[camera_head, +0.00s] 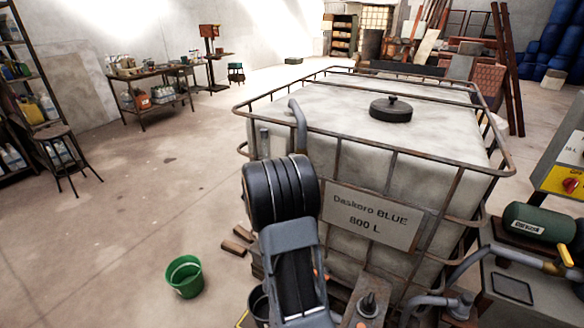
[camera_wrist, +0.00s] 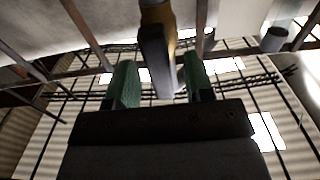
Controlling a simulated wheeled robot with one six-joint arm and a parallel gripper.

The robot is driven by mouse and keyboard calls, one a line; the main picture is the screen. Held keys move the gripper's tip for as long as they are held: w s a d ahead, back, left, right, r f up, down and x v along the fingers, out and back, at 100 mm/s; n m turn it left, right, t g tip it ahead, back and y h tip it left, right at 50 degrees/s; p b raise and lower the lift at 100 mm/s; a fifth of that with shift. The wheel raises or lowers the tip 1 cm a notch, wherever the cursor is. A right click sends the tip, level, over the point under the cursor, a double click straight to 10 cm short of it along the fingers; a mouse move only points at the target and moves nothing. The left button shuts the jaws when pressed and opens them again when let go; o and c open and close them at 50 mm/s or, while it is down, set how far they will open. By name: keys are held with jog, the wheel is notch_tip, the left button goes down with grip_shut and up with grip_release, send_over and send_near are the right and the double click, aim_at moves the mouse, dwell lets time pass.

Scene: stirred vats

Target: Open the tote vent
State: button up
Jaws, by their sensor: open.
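The tote (camera_head: 345,112) is a large white tank in a rusty cage, with a sign reading "Daskoro BLUE 800 L". In the wrist view, a dark flat lever (camera_wrist: 157,60) on a brass-coloured body, apparently the vent valve, comes down from the top edge. My gripper (camera_wrist: 160,72) has two green fingers, open, one on each side of the lever. Gaps show on both sides, wider on the left. In the head view, a grey bent pipe (camera_head: 299,125) stands at the tote's near left corner; my arm hides what lies below it and hides my gripper.
A black lid (camera_head: 391,110) sits on the tote top. The cage rails (camera_head: 420,155) run close to my arm. A green bucket (camera_head: 184,277) stands on the floor at left. Pipes and a green cylinder (camera_head: 538,222) crowd the right. The floor at left is mostly clear.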

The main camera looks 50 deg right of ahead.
jog(key=b+v, duration=0.1)
jog(key=v, duration=1.1)
jog(key=shift+a+b, duration=0.25)
jog(key=shift+b, duration=0.15)
jog(key=shift+s+f, duration=0.1)
